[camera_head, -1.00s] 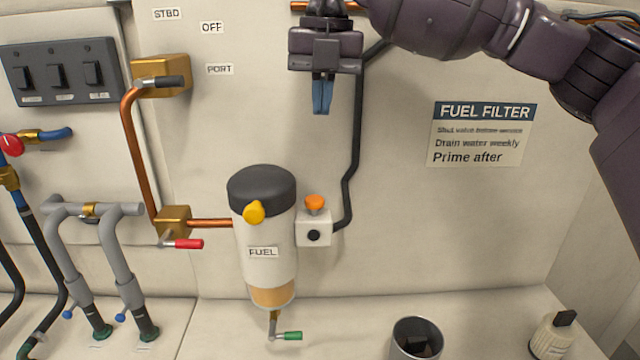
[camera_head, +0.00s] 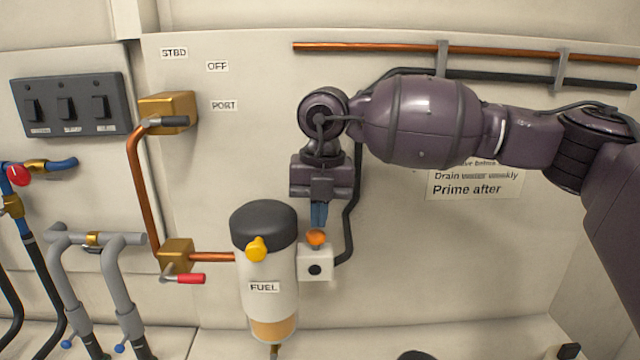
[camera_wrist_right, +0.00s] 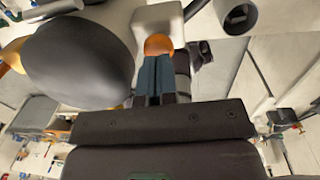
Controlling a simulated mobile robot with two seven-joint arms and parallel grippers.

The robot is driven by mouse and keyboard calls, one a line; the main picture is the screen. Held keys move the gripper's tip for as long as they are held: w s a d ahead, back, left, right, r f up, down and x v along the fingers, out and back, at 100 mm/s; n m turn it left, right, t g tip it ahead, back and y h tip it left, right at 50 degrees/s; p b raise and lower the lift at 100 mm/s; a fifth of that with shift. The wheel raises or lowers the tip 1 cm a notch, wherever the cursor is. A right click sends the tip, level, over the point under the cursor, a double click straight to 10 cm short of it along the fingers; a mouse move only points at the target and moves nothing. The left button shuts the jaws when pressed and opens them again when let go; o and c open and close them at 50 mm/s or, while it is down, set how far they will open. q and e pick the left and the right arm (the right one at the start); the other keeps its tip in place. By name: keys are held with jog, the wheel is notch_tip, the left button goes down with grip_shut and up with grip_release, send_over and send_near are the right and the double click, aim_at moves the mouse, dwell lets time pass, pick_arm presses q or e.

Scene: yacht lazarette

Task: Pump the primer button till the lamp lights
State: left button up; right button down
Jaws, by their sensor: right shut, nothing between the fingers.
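The orange primer button (camera_head: 316,237) sits on top of a small white block (camera_head: 315,262) beside the fuel filter (camera_head: 265,265), which has a black cap and a yellow knob. A dark round spot (camera_head: 314,269) on the block's front looks unlit; I cannot tell for sure that it is the lamp. My right gripper (camera_head: 319,222) points down with its blue fingers shut and empty, tips at or just above the button. In the right wrist view the orange button (camera_wrist_right: 158,44) shows right at the fingertips; contact is unclear. My left gripper is not in view.
A copper pipe and a red-handled valve (camera_head: 190,278) lie left of the filter. A black hose (camera_head: 350,225) runs up the wall behind my right gripper. Switches (camera_head: 68,108) are at the far left.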

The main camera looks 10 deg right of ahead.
aim_at(318, 234)
jog(key=shift+f, duration=0.75)
jog(key=shift+f, duration=0.1)
notch_tip(318, 234, down, 2)
jog(key=shift+b, duration=1.15)
jog(key=shift+s, duration=0.1)
